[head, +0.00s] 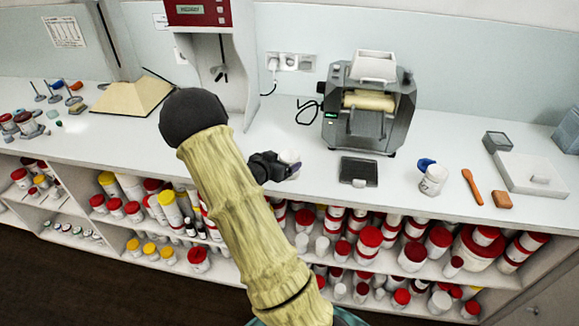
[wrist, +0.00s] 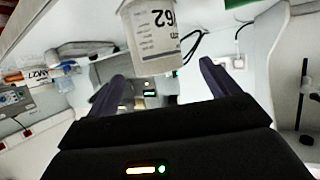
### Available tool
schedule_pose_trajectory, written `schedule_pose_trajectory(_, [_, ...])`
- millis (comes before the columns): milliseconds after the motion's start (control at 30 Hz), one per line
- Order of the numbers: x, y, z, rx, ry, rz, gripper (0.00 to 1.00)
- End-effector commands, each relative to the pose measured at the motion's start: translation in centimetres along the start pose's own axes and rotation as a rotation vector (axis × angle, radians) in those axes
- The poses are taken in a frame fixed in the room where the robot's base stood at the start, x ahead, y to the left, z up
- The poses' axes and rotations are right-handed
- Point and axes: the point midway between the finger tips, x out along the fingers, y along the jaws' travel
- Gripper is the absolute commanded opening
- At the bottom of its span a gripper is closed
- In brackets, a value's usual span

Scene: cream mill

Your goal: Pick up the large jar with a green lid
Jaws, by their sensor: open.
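My gripper (head: 288,171) is above the counter, left of the grey mill, with its fingers pointing right. In the wrist view its two dark fingers (wrist: 160,80) are spread apart and open. A white jar (wrist: 150,32) with an upside-down printed label reading "62" shows ahead of and between the fingers, cut off by the top edge; no green lid is visible on it. In the head view a small white rounded thing (head: 290,157) shows just behind the gripper, mostly hidden. I cannot make out a large green-lidded jar in the head view.
The grey mill (head: 370,110) stands behind, with a dark flat plate (head: 358,171) before it. A white jar with a blue lid beside it (head: 433,180), an orange spatula (head: 472,187) and a white box (head: 530,175) are at right. Shelves below hold many red-lidded jars (head: 412,257).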

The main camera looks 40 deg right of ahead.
Motion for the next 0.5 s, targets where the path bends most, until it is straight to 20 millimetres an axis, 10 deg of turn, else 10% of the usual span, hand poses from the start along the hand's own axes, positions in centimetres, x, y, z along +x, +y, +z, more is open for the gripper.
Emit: schedule_pose_trajectory(500, [3.1, 0.4, -0.1, -0.001, 0.0, 0.003, 0.87])
